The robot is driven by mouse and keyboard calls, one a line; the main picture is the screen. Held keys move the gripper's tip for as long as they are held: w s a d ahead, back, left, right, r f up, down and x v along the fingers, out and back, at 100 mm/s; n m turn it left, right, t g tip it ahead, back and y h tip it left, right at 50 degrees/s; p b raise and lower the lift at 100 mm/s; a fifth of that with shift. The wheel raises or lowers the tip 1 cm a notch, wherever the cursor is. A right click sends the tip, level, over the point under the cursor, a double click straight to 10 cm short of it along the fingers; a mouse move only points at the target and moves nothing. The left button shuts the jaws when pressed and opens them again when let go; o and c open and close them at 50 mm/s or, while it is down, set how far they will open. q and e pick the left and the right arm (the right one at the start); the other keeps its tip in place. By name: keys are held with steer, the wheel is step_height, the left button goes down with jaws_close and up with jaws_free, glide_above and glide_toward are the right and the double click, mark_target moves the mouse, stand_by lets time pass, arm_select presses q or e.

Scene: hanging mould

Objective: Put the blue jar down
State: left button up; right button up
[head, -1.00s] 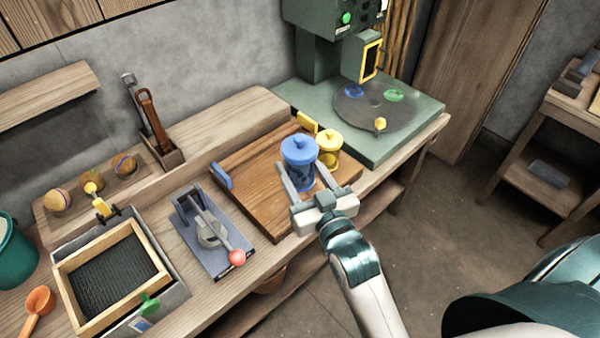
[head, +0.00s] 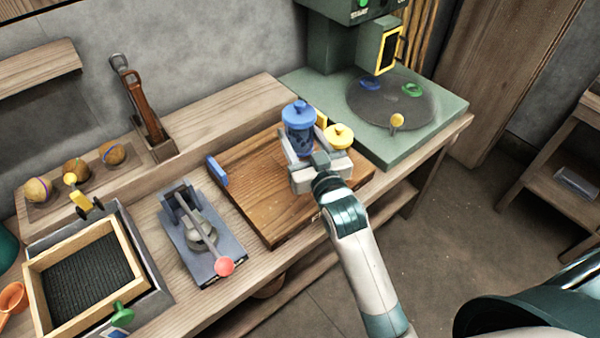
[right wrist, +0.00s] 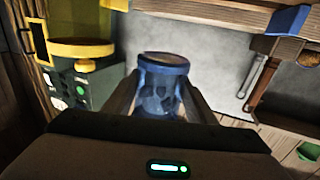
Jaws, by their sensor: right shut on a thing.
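The blue jar (head: 299,130) has a knobbed blue lid and dark marks on its side. It stands upright over the wooden board (head: 245,185) in the head view. My right gripper (head: 303,158) is shut on it, with a finger on each side. The jar also shows between the fingers in the right wrist view (right wrist: 163,88). I cannot tell whether its base touches the board. The yellow jar (head: 339,136) is close on its right, partly hidden by my gripper. My left gripper is not in view.
The green machine (head: 440,115) with a round dark plate stands behind right. A grey lever press (head: 205,235) and a wood-framed mould (head: 85,270) are to the left. The board's left and front parts are bare. A blue block (head: 217,172) sits at its left edge.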

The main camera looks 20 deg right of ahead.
steer(key=shift+f, duration=3.05)
steer(key=shift+f, duration=0.1)
steer(key=shift+f, duration=1.85)
steer(key=o, duration=1.3)
steer(key=shift+f, duration=0.15)
steer(key=shift+s, duration=0.1)
